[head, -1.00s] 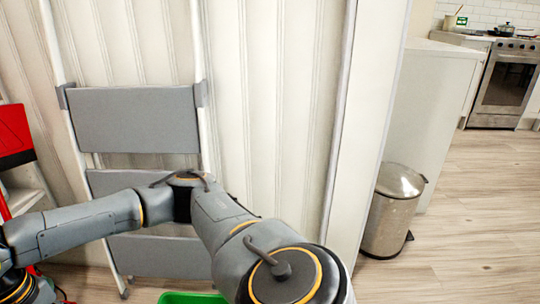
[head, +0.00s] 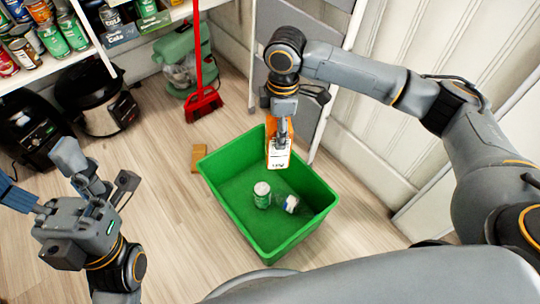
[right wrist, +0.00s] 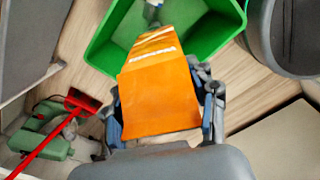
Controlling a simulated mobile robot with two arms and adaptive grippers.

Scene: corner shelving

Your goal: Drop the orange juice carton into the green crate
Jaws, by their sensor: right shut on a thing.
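The orange juice carton (head: 278,154), orange and white, hangs from my right gripper (head: 280,120) over the far edge of the green crate (head: 261,249). In the right wrist view the orange carton (right wrist: 160,95) sits between the fingers of my right gripper (right wrist: 160,112), with the crate (right wrist: 205,38) beyond it. The crate stands on the floor and holds a green can (head: 262,194) and a small white and blue item (head: 291,204). My left gripper (head: 97,188) is open and empty, left of the crate.
A red broom (head: 203,100) stands behind the crate near a green appliance (head: 183,62). A small brown block (head: 199,157) lies on the floor beside the crate. Shelves with cans (head: 50,42) and a dark cooker (head: 98,103) are at the left.

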